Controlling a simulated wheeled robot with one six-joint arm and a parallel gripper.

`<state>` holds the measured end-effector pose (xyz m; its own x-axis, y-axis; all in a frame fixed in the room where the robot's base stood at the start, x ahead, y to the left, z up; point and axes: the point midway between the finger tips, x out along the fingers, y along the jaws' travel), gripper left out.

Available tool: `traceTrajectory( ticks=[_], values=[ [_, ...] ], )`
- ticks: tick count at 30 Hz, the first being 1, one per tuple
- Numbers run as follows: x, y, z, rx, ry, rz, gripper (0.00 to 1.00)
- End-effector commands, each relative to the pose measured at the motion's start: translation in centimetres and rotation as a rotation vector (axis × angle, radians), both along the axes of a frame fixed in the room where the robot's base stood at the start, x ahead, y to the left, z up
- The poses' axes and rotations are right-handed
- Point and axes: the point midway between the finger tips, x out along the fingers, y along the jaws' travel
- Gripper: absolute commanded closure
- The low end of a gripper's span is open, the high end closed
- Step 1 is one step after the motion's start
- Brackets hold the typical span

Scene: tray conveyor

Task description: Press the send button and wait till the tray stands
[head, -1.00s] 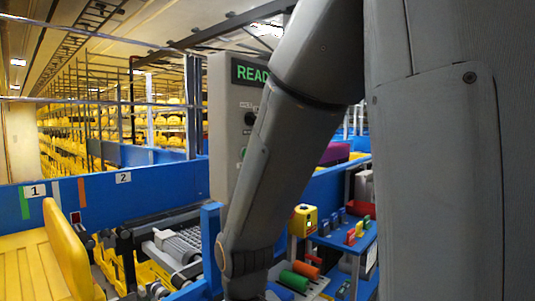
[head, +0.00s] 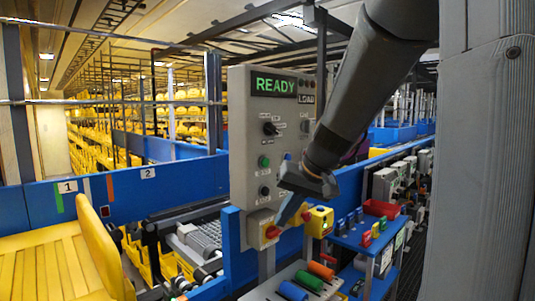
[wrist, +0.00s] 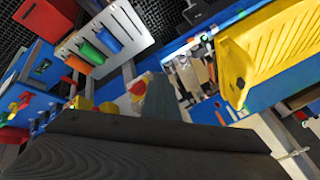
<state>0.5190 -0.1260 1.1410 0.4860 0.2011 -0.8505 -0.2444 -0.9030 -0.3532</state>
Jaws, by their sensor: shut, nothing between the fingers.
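A grey control panel (head: 240,130) stands at the middle of the head view, with a lit READY display (head: 274,84). A round green button (head: 264,161) sits on its face between two black knobs; its small label is too small to read, so I cannot tell if it is the send button. My gripper (head: 286,218) is shut and empty, pointing down in front of the panel's lower right; contact cannot be told. A yellow tray (head: 97,245) lies at the lower left; it also shows in the wrist view (wrist: 268,55).
Coloured cylinders (head: 307,281) lie on a pale board in front. Blue conveyor walls (head: 190,180) run behind.

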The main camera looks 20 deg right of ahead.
Motion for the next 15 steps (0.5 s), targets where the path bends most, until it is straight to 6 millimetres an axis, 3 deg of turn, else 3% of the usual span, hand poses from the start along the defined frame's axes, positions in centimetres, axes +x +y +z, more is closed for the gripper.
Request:
traceTrajectory(
  ticks=[1,6,10,15],
  values=[
    [0.5,-1.6,2.8,0.007,-0.046,-0.023,1.00],
    [1.7,-5.0,8.8,0.015,-0.166,-0.059,1.00],
    [2.0,-6.4,11.1,0.015,-0.215,-0.070,1.00],
    [2.2,-6.7,11.9,0.015,-0.230,-0.073,1.00]
  ],
)
